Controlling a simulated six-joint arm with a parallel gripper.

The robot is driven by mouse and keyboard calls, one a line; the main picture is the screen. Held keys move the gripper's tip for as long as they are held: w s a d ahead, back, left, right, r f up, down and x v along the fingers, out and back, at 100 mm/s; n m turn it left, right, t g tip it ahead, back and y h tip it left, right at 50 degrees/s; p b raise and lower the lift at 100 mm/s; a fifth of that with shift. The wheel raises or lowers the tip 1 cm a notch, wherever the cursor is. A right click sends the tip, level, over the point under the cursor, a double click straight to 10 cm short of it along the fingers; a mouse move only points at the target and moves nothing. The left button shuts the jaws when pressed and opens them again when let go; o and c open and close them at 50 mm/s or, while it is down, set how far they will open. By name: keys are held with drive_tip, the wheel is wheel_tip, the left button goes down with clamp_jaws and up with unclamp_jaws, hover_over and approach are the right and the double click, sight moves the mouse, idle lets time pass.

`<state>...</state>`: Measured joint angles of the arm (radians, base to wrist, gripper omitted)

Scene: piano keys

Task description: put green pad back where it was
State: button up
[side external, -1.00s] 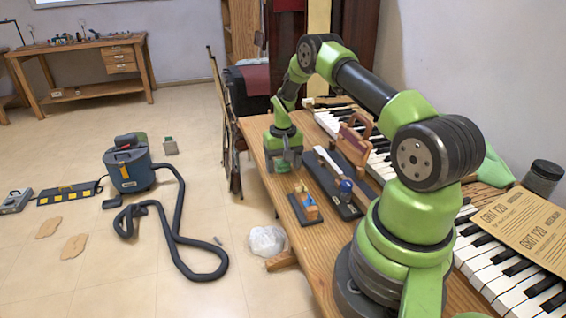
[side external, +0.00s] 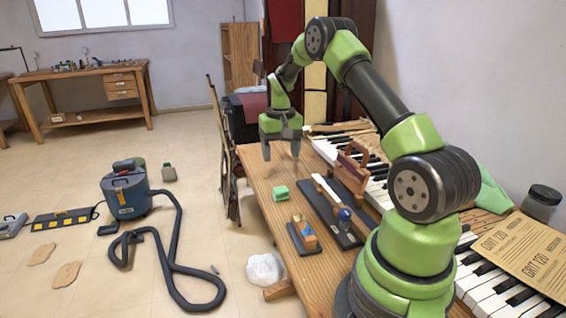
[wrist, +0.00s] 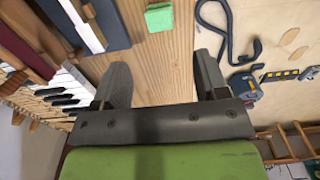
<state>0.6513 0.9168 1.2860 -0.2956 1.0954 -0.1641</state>
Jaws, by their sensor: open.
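The green pad (side external: 281,193) is a small light-green block lying on the wooden bench, left of a dark board with a long pale strip. It also shows at the top of the wrist view (wrist: 159,17). My gripper (side external: 281,154) is above the bench, behind and higher than the pad, clear of it. In the wrist view my gripper (wrist: 162,65) has its two grey fingers spread wide with only bare wood between them.
The bench's left edge is close to the pad.

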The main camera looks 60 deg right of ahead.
drive_tip(key=s+a+r+n+t, duration=0.2)
drive_tip(key=a+r+t, duration=0.1)
drive_tip(key=a+r, duration=1.2)
drive_tip(key=s+a+r+n+t+y, duration=0.2)
drive_tip(key=s+a+r+n+t, duration=0.1)
drive_tip(key=s+a, duration=0.9)
drive_tip(key=s+r+t, duration=0.1)
drive_tip(key=s, duration=0.2)
drive_tip(key=shift+s, duration=0.15)
